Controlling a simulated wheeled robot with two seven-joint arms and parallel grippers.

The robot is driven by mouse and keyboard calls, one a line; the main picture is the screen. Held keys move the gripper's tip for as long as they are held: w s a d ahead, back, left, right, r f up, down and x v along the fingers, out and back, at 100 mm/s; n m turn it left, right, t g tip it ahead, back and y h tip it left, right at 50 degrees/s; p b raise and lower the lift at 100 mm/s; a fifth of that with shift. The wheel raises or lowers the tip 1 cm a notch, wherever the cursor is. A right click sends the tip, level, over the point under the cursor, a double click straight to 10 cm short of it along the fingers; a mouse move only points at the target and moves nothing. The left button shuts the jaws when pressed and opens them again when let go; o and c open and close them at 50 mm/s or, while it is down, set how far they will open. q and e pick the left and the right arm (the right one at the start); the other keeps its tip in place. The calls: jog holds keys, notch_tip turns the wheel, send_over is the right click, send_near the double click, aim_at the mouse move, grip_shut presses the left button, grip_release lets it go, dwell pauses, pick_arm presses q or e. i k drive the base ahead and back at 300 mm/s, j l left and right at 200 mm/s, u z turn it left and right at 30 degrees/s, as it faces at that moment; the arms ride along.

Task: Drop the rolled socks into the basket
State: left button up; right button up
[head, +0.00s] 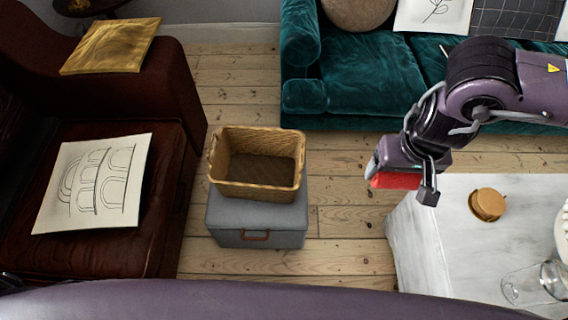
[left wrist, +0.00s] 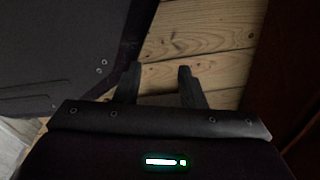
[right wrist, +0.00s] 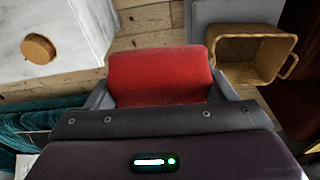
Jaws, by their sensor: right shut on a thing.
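The rolled socks (head: 396,181) are a red bundle. My right gripper (head: 402,178) is shut on them and holds them up near the white table's left corner. In the right wrist view the red socks (right wrist: 160,77) fill the space between the fingers. The wicker basket (head: 258,190) is empty and stands upright on a grey box, to the left of the socks in the head view. It also shows in the right wrist view (right wrist: 252,76), apart from the socks. My left gripper (left wrist: 160,85) has its fingers apart with only floorboards between them.
The grey storage box (head: 258,237) is under the basket. A white table (head: 440,240) holds a round brown lidded thing (head: 487,204) and a clear glass (head: 535,283). A teal sofa (head: 370,85) is behind, and a dark red armchair (head: 165,200) is left. Bare floor lies between basket and table.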

aim_at(264, 175)
jog(key=l+u, duration=1)
jog(key=j+u, duration=0.1)
jog(key=u, duration=0.15)
